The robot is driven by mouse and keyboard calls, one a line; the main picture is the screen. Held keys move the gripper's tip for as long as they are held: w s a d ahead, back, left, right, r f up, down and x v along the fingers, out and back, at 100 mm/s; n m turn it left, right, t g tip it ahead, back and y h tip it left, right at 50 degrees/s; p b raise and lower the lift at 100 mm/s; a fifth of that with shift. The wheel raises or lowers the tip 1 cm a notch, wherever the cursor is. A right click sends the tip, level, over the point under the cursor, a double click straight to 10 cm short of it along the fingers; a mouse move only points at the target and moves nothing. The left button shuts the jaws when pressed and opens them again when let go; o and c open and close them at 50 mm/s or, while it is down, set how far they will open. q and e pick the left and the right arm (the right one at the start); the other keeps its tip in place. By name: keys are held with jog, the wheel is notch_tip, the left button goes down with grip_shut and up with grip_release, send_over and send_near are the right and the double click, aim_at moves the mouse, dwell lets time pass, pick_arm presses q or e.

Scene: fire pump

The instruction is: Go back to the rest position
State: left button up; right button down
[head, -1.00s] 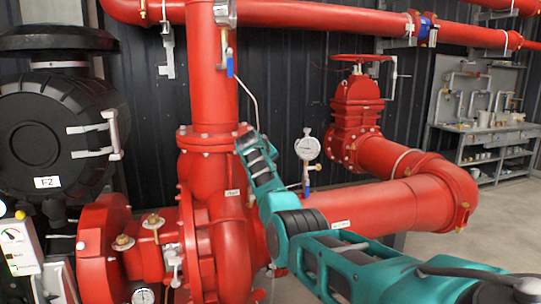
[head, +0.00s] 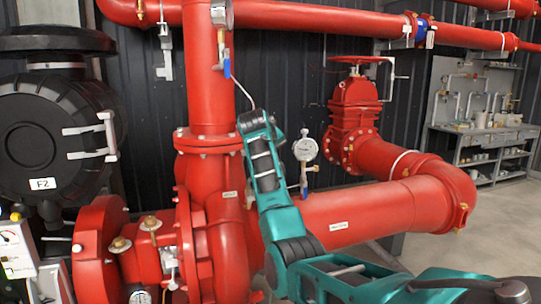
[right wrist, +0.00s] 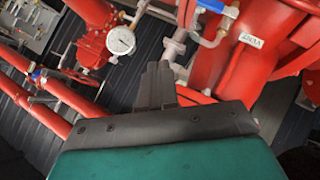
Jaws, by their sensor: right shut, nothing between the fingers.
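My right arm (head: 285,225) comes in from the lower right in the head view and bends up in front of the red pump pipework. Its gripper is not clearly visible there. In the right wrist view my right gripper (right wrist: 158,82) has its dark fingers together with nothing between them. It points toward the red pipes, a pressure gauge (right wrist: 120,40) and a grey valve fitting (right wrist: 172,48); I cannot tell the distance to them. My left arm and gripper are not in view.
A large red pipe (head: 380,208) runs behind my right arm to a gate valve with a handwheel (head: 357,60). The white-faced gauge (head: 305,149) stands close to the arm. A black engine unit (head: 45,140) is at left. Open floor (head: 460,250) lies at right, before a workbench (head: 490,140).

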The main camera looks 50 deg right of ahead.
dwell(0.4)
jog(key=s+a+f+n+t+y, duration=0.1)
jog(key=a+f+n+t, duration=0.1)
jog(key=a+f, duration=0.55)
jog(key=s+a+f+n+t+y, duration=0.15)
jog(key=a+f, duration=0.25)
jog(key=f, duration=0.7)
jog(key=a+f+n+t+y, duration=0.1)
jog(key=a+f+n, duration=0.1)
jog(key=a+f, duration=0.55)
jog(key=s+a+f+n+y, duration=0.1)
jog(key=s+a+f+y, duration=0.3)
jog(key=s+a+f, duration=0.55)
jog(key=s+a+f+y, duration=0.2)
jog(key=s+a, duration=0.4)
jog(key=s, duration=0.1)
jog(key=s+a+f+m+y, duration=0.1)
jog(key=s+a+f+y, duration=0.1)
jog(key=s+a, duration=0.4)
jog(key=shift+s+a+f+t, duration=0.15)
jog(key=shift+s+f+t, duration=0.2)
jog(key=shift+s, duration=0.9)
